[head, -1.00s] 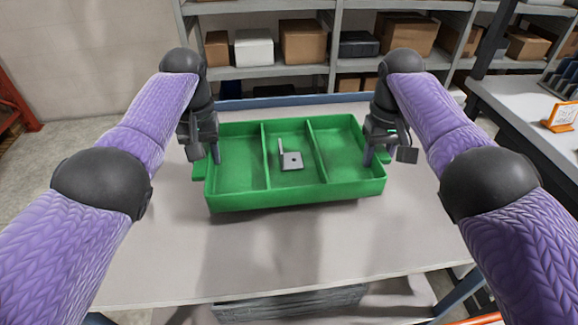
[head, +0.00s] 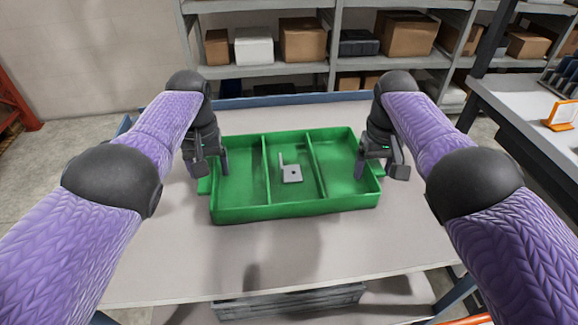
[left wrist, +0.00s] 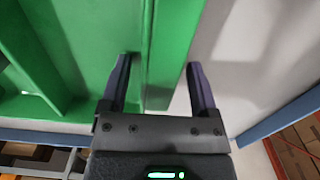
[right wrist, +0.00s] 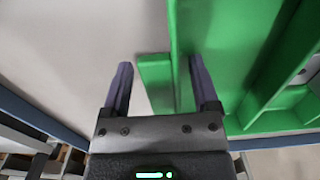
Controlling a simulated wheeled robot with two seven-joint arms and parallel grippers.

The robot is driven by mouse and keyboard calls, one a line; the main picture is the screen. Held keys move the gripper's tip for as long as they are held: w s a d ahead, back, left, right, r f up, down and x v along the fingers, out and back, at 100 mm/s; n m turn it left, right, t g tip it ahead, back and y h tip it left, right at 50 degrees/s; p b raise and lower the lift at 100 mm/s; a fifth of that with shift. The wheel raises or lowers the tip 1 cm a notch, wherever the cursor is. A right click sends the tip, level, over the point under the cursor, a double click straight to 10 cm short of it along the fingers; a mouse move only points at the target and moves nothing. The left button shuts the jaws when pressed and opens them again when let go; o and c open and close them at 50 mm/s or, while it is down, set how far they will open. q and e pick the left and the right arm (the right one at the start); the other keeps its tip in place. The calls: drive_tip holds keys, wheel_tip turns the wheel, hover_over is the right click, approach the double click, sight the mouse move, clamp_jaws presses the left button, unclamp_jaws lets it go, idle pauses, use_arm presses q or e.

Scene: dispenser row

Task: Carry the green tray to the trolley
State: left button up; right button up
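The green tray (head: 296,208) stands level over the light grey table top and appears to rest on it. It has three compartments. A small grey bracket (head: 291,174) lies in the middle one. My left gripper (head: 208,172) is at the tray's left end, fingers apart, one inside the wall and one outside; the left wrist view (left wrist: 160,80) shows a gap. My right gripper (head: 375,165) is at the right end, its fingers also apart on both sides of the wall in the right wrist view (right wrist: 160,80). I cannot identify a trolley for certain.
The table (head: 190,265) is clear in front of the tray and has a blue rim (head: 280,100) at the back. Shelves with boxes (head: 303,40) stand behind. A bench (head: 520,100) with an orange-framed sign (head: 561,115) is at the right. A grey crate (head: 290,302) sits below.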

idle(0.3)
drive_tip(key=shift+r, duration=0.25)
use_arm(q)
wheel_tip(320, 180, up, 12)
use_arm(e)
wheel_tip(320, 180, up, 12)
drive_tip(key=shift+f, duration=0.2)
use_arm(q)
drive_tip(key=shift+f, duration=0.1)
use_arm(e)
drive_tip(key=shift+f, duration=0.1)
